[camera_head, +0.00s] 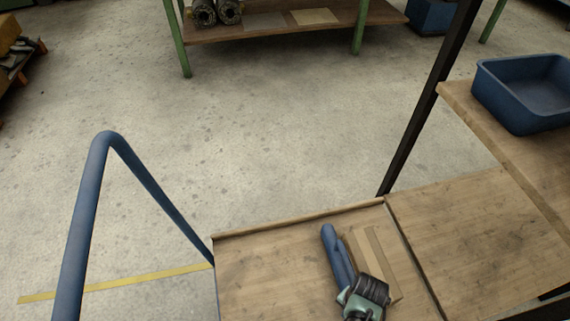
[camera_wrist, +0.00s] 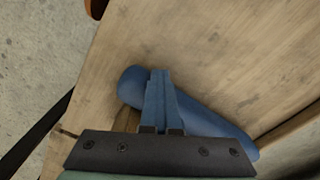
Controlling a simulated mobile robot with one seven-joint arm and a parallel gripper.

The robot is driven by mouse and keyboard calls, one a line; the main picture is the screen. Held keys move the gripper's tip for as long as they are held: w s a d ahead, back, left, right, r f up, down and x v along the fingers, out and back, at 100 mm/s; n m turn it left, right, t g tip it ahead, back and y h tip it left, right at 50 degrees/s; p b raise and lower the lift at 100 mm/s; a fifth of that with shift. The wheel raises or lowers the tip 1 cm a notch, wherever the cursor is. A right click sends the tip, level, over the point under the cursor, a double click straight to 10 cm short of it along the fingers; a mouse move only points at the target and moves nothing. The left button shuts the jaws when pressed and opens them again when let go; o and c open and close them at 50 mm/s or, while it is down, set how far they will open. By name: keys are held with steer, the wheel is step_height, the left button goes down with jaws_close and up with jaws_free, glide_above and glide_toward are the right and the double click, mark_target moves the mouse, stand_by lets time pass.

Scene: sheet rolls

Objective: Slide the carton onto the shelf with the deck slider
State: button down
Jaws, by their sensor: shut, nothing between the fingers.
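The carton (camera_head: 376,252) is a flat brown box with a paler tape stripe, lying on the wooden deck (camera_head: 270,265) at the lower middle of the head view. A rounded blue bar, which looks like the deck slider (camera_head: 328,236), lies along its left side; whether they touch is unclear. The bar also crosses the wrist view (camera_wrist: 215,128). My gripper (camera_head: 342,250) is over the bar. In the wrist view its blue fingers (camera_wrist: 159,78) are together and empty, overlapping the bar; contact cannot be told. The wooden shelf (camera_head: 475,235) adjoins the deck on the right.
A dark post (camera_head: 430,100) rises behind the deck and shelf joint. A higher board (camera_head: 520,155) with a blue bin (camera_head: 525,90) stands at right. A blue rail (camera_head: 88,205) stands left. A green-legged bench (camera_head: 290,30) stands far back; open floor lies between.

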steer(key=shift+w+d+f+b, duration=0.15)
steer(key=shift+d+b, duration=0.3)
steer(key=shift+d, duration=0.6)
steer(key=shift+w+d+f+b, duration=0.1)
steer(key=shift+d+b, duration=0.35)
steer(key=shift+d, duration=0.7)
steer(key=shift+w+d+f+b, duration=0.1)
steer(key=shift+w+d+b, duration=0.15)
steer(key=shift+d+b, duration=0.6)
steer(key=shift+w+d+r+b, duration=0.1)
steer(key=shift+w+d+b, duration=0.35)
steer(key=shift+d, duration=0.65)
steer(key=shift+w+d+f+b, duration=0.1)
steer(key=shift+d+b, duration=0.7)
steer(key=shift+d, duration=0.2)
steer(key=shift+w+d+b, duration=0.25)
steer(key=shift+d+b, duration=0.6)
steer(key=shift+d, duration=0.1)
steer(key=shift+w+d+b, duration=0.25)
steer(key=shift+d+b, duration=0.55)
steer(key=shift+d, duration=0.2)
steer(key=shift+w+d+b, duration=0.25)
steer(key=shift+d+b, duration=0.6)
steer(key=shift+d, duration=0.1)
steer(key=shift+w+d, duration=0.1)
steer(key=shift+d, duration=0.25)
steer(key=shift+d+b, duration=0.1)
steer(key=shift+b, duration=0.3)
